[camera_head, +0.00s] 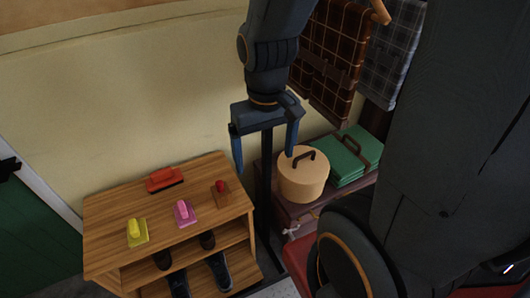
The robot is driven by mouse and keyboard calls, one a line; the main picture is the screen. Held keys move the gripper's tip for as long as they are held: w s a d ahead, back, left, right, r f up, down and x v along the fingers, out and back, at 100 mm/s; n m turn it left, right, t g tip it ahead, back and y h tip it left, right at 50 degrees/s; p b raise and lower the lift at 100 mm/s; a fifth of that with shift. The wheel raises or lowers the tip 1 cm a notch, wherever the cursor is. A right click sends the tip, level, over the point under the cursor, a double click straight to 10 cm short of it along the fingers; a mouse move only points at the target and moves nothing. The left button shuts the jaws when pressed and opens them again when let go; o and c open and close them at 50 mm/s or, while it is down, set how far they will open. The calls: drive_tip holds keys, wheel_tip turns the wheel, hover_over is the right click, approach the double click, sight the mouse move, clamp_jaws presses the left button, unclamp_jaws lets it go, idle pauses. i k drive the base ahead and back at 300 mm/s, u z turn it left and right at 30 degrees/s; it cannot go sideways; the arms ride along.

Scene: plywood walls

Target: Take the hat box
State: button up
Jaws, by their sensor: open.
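The hat box (302,177) is a round tan box with a dark handle on its lid. It stands upright on a dark reddish-brown chest or bench to the right of the shoe rack. My gripper (264,158) hangs pointing down, with its two blue fingers apart and nothing between them. In the picture it is to the left of the hat box and higher than it; the right finger appears close to the box's left edge, but I cannot tell the depth between them.
Green folded cases (347,160) with a brown handle lie right of the hat box. Plaid blankets (333,58) hang above. A wooden shoe rack (107,212) at the left bears several coloured brushes, with shoes below. A dark post stands between rack and box.

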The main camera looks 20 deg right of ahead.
sight(303, 177)
drive_tip(key=k, duration=0.5)
drive_tip(key=u, duration=1.95)
drive_tip(key=k, duration=1.15)
drive_tip(key=z, duration=1.85)
